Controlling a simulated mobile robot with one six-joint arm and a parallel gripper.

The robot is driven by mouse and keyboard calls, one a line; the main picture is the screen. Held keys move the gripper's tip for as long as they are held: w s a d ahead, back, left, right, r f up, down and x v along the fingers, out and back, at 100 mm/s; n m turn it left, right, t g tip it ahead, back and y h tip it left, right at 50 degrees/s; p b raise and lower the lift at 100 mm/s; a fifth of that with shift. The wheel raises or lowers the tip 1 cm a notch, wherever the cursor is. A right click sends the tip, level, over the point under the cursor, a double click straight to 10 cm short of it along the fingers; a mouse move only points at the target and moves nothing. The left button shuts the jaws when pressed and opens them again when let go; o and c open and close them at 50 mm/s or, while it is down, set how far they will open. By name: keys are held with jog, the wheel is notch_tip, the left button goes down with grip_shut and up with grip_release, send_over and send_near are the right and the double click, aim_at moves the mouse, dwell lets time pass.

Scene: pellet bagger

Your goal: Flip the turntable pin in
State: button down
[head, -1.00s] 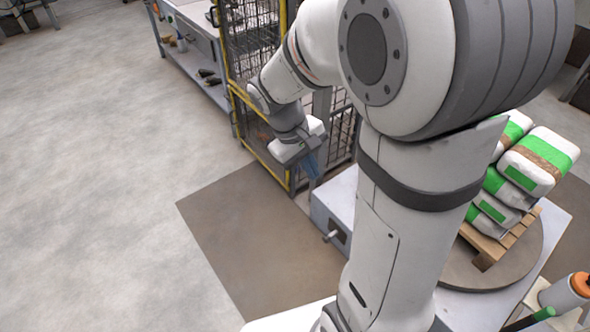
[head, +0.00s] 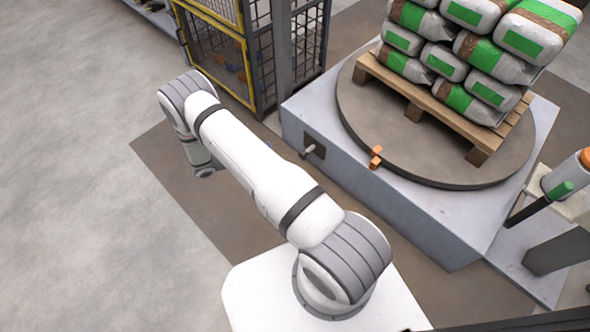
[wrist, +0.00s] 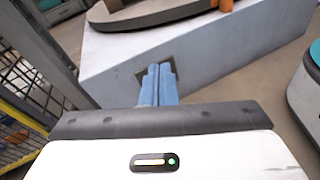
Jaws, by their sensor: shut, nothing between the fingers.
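The round brown turntable (head: 385,135) sits on a grey base (head: 440,215). A short grey pin handle (head: 309,151) sticks out from a dark plate on the base's near-left side. An orange two-part piece (head: 376,157) is at the turntable's near edge; it also shows at the top of the wrist view (wrist: 226,5). My gripper (wrist: 158,72) has blue fingers pressed together with nothing between them. In the wrist view the fingers are in front of the dark plate (wrist: 141,76) and hide the handle; contact cannot be told. The head view hides most of my gripper behind my arm.
A pallet (head: 410,98) stacked with several green-and-white bags (head: 480,60) stands on the turntable. A yellow-framed mesh cage (head: 215,55) is at the back left. A post with an orange top (head: 570,172) is at the right. The floor at left is clear.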

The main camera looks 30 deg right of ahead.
aim_at(301, 157)
notch_tip(301, 157, down, 19)
jog(key=s+n+t+h+b, duration=0.1)
jog(key=s+n+t+b, duration=0.1)
jog(key=n+t+b, duration=0.2)
jog(key=shift+s+a+n+t, duration=0.4)
jog(key=shift+n+t, duration=0.3)
jog(key=shift+b, duration=0.3)
jog(key=b+x, duration=0.4)
jog(key=x, duration=1)
jog(key=shift+s+b, duration=0.1)
jog(key=shift+b, duration=0.2)
